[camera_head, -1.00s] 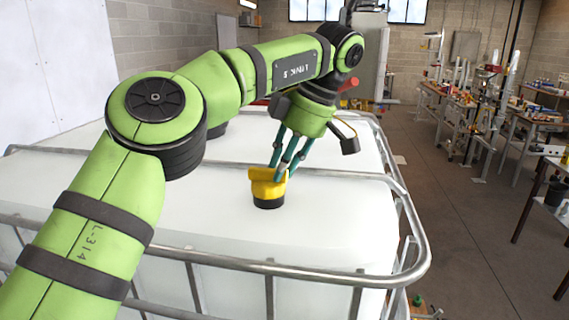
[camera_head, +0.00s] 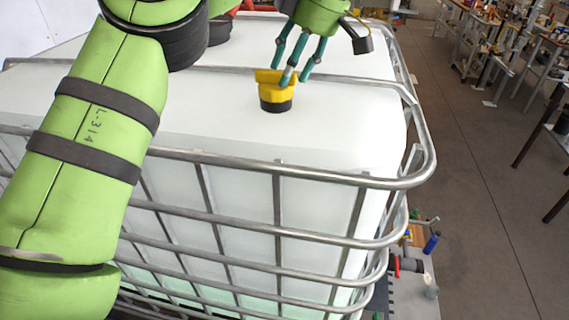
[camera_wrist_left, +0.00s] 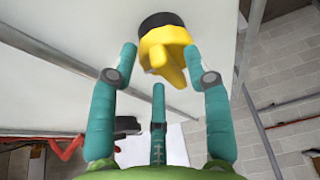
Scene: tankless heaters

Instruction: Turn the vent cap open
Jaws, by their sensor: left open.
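The yellow vent cap (camera_head: 272,90) sits on a black base on top of the white tank (camera_head: 200,125). It also shows in the left wrist view (camera_wrist_left: 165,52), with its raised handle toward my fingers. My left gripper (camera_head: 292,72) is open just above and beside the cap, at its right in the head view. In the left wrist view its teal fingers (camera_wrist_left: 158,90) are spread, two of them near either side of the cap. I cannot tell whether any finger touches it. My right gripper is not in view.
A metal tube cage (camera_head: 290,172) surrounds the tank, with a rail crossing the top behind the cap. A valve with a red part (camera_head: 395,265) is low at the tank's right. Cluttered workbenches (camera_head: 490,50) stand at the far right; the floor between is clear.

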